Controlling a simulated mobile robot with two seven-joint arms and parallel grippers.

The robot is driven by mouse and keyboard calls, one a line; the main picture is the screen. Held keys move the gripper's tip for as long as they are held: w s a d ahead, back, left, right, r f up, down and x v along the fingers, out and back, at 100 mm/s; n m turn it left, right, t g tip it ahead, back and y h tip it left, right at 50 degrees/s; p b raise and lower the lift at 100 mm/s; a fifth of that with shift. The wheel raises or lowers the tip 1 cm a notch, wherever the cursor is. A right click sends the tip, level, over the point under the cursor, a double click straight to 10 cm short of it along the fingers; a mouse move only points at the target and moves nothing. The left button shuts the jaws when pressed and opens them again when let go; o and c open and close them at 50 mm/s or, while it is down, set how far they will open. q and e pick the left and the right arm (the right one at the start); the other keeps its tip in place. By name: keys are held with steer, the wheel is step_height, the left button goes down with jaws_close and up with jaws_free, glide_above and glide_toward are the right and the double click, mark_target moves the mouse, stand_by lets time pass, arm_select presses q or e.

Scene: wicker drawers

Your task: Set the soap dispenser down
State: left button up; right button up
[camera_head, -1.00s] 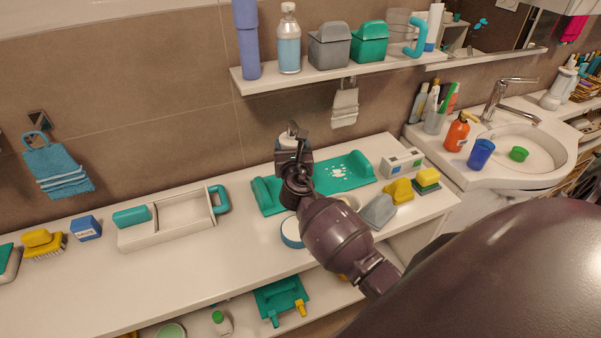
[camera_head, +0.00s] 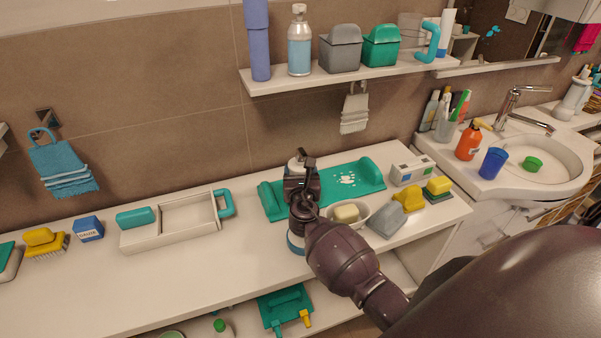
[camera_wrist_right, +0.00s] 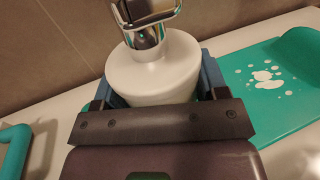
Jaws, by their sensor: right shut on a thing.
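The soap dispenser has a white rounded body and a chrome pump. In the right wrist view it (camera_wrist_right: 155,75) stands upright between the two blue-grey fingers of my right gripper (camera_wrist_right: 158,92), which is shut on it. In the head view the dispenser (camera_head: 296,166) shows only in part, behind my right gripper (camera_head: 300,178), at the left part of the green tray (camera_head: 325,192). Its base is hidden, so I cannot tell whether it touches the surface. My left gripper is not in view.
A white caddy (camera_head: 172,238) with a teal handle stands left on the white counter (camera_head: 75,290). A bowl (camera_head: 360,219) with yellow soap, a grey scoop (camera_head: 387,218) and sponges are at right. A shelf (camera_head: 355,74) with bottles hangs above. Bare counter lies in front of the caddy.

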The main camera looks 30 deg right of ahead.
steer(key=shift+f, duration=0.15)
steer(key=o, duration=1)
steer(key=shift+s+r, duration=0.1)
steer(key=shift+r, duration=0.1)
steer(key=v, duration=1.2)
